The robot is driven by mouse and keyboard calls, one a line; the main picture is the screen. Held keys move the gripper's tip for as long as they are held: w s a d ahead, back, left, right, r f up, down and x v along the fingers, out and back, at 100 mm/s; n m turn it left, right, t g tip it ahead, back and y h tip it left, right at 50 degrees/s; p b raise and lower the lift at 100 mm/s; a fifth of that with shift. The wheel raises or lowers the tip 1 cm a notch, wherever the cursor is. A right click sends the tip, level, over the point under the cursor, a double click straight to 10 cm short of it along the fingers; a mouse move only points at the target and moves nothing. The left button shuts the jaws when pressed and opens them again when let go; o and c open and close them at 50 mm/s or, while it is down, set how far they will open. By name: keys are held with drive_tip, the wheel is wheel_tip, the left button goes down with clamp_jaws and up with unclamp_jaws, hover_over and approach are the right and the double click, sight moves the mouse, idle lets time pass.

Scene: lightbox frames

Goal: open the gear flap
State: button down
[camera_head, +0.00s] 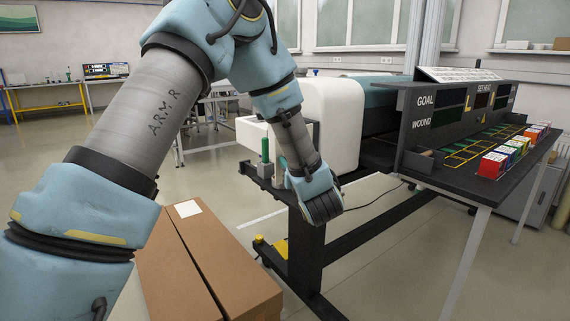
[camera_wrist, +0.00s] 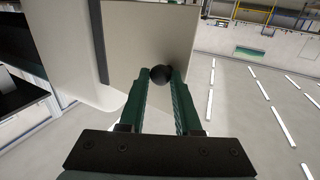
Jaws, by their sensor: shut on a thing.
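The gear flap (camera_wrist: 150,40) is a flat beige panel in the wrist view, with a dark strip along its left edge beside the white machine housing (camera_wrist: 65,60). A round black knob (camera_wrist: 161,75) sits near the panel's lower right part. My gripper (camera_wrist: 161,78) has its two green fingers closed around this knob, one on each side. In the head view my gripper (camera_head: 273,152) is at the near end of the white housing (camera_head: 325,115), below my forearm. The flap cannot be made out clearly there, and I cannot tell its opening angle.
A cardboard box (camera_head: 215,265) stands on the floor in front. The machine's dark frame leg (camera_head: 306,255) is just behind my wrist. A dark table with coloured cubes (camera_head: 492,165) stands at the right. Open floor (camera_wrist: 235,125) shows right of the flap.

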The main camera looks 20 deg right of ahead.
drive_tip(key=shift+s+d+r+h, duration=0.15)
drive_tip(key=shift+s+d+h, duration=0.2)
drive_tip(key=shift+d, duration=0.35)
drive_tip(key=c, duration=0.8)
unclamp_jaws()
drive_tip(key=shift+d, duration=0.1)
drive_tip(key=shift+c, duration=0.2)
drive_tip(key=shift+o, duration=1)
drive_tip(key=shift+w, duration=0.15)
drive_tip(key=shift+w+a, duration=0.1)
drive_tip(key=shift+a, duration=0.2)
drive_tip(key=b+v, duration=0.2)
drive_tip(key=v, duration=0.8)
drive_tip(key=shift+s, duration=0.45)
